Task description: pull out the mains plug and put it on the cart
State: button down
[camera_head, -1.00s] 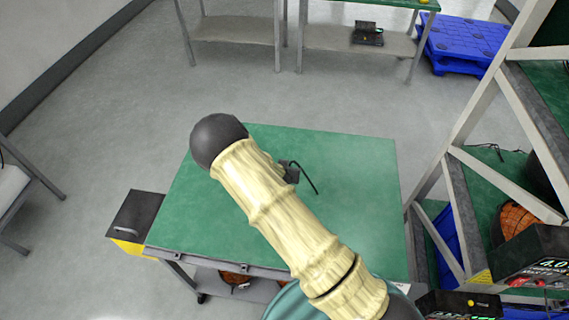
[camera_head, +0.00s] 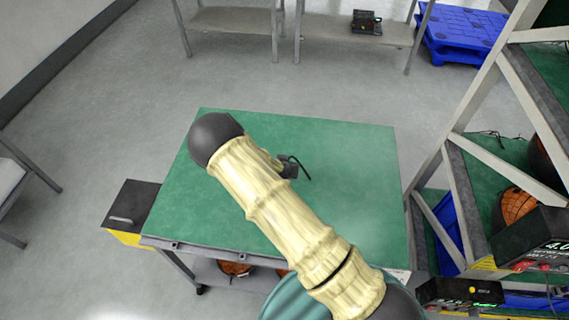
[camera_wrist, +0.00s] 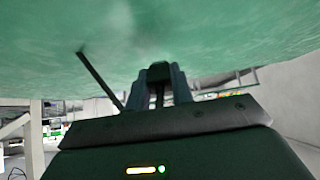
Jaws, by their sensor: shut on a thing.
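The mains plug (camera_wrist: 160,71) is a small black block between the two fingertips of my gripper (camera_wrist: 162,84) in the wrist view. My gripper is shut on it. Its dark cord (camera_wrist: 97,76) runs beside the gripper at the left. In the head view the cord (camera_head: 301,166) curves out from behind my arm, over the cart (camera_head: 345,175). The cart has a green top, which is close to the plug in the wrist view; I cannot tell if they touch. My arm hides most of the gripper in the head view.
The rack (camera_head: 470,110) with several devices stands at the right, close to the cart. A black and yellow box (camera_head: 131,207) is at the cart's left side. A blue pallet (camera_head: 460,35) and grey benches (camera_head: 235,20) are farther back. The visible cart top is otherwise clear.

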jog(key=shift+w+f, duration=0.1)
jog(key=shift+f, duration=0.6)
jog(key=shift+a, duration=0.1)
jog(key=c, duration=1.4)
grip_release()
jog(key=shift+c, duration=0.2)
jog(key=o, duration=0.3)
jog(key=shift+r, duration=0.1)
jog(key=b+v, duration=0.2)
jog(key=v, duration=1.5)
jog(key=shift+s+b, duration=0.2)
jog(key=shift+b, duration=0.2)
